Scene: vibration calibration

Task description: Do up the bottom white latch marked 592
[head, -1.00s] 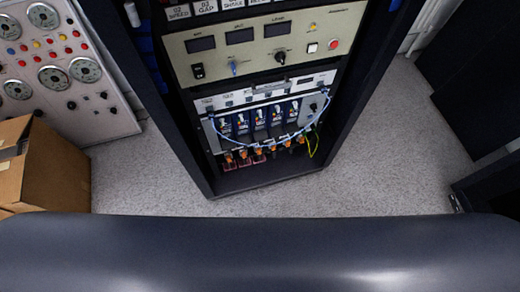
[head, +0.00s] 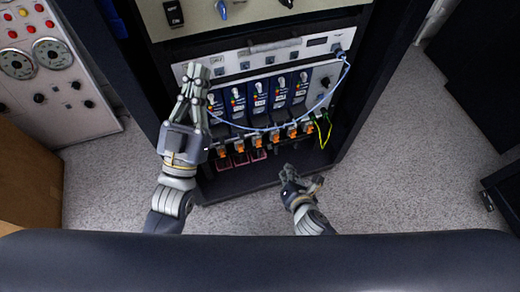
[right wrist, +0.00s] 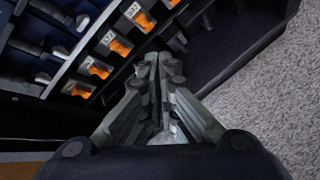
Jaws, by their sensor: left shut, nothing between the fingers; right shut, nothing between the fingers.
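A row of orange pieces (head: 275,136) with small pale labels runs along the bottom of the rack's module bay. It also shows in the right wrist view (right wrist: 120,46). Pinkish-red frames (head: 240,159) sit below the row's left part. My left gripper (head: 195,74) is shut and empty, in front of the bay's left edge. My right gripper (head: 288,171) is shut and empty, low in front of the rack, below the row's right part. In the right wrist view its closed fingertips (right wrist: 158,58) are just right of the orange pieces, apparently apart from them.
Blue modules (head: 258,97) with white-tipped switches stand above the row. A blue cable (head: 326,98) loops across them, and yellow-green wires (head: 325,134) hang at the right. A gauge panel (head: 60,80) and a cardboard box (head: 28,180) are at the left. Carpet is clear at right.

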